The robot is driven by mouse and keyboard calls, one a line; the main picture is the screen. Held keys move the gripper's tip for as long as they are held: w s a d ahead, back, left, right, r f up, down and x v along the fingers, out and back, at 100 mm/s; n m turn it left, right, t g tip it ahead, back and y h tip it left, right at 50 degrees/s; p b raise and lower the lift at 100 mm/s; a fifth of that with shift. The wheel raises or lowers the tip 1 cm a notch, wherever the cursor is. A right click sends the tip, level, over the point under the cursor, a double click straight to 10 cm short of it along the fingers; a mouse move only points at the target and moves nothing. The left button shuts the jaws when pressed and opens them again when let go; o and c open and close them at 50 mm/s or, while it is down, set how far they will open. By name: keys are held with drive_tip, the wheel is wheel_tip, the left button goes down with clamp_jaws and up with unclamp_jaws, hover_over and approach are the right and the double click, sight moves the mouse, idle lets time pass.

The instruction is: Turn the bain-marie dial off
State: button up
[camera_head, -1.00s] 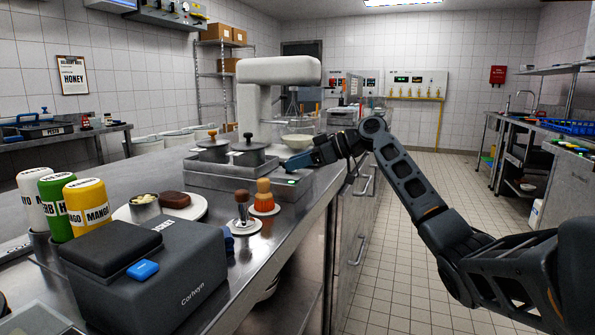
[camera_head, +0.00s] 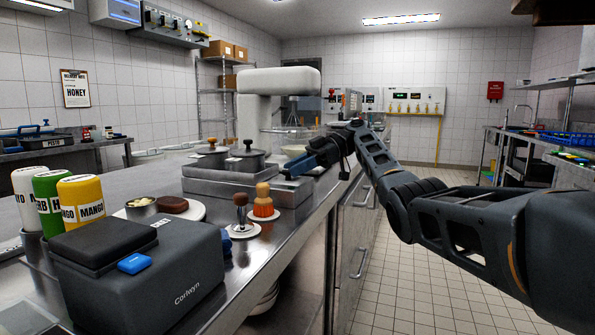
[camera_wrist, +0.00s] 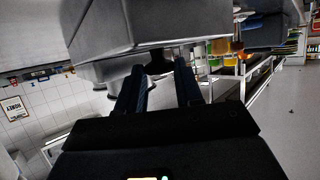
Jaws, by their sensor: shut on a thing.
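The bain-marie (camera_head: 232,188) is a low steel box on the counter's right side, with two lidded pots (camera_head: 246,161) in its top. In the wrist view its grey body (camera_wrist: 150,25) fills the upper left. My gripper (camera_head: 292,164) is at the bain-marie's right end. In the wrist view my two dark fingers (camera_wrist: 160,80) reach to a small black dial (camera_wrist: 158,63) under the grey body and are shut on it. The fingers hide most of the dial, so its pointer and setting cannot be read. In the head view the dial is hidden.
A dark Corlwyn box (camera_head: 150,270), sauce bottles (camera_head: 82,200) and a plate (camera_head: 190,210) are nearer. A white bowl (camera_head: 293,150) is behind my gripper. The aisle (camera_head: 400,290) is clear.

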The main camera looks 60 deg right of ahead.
idle(0.4)
drive_tip(key=o, duration=1)
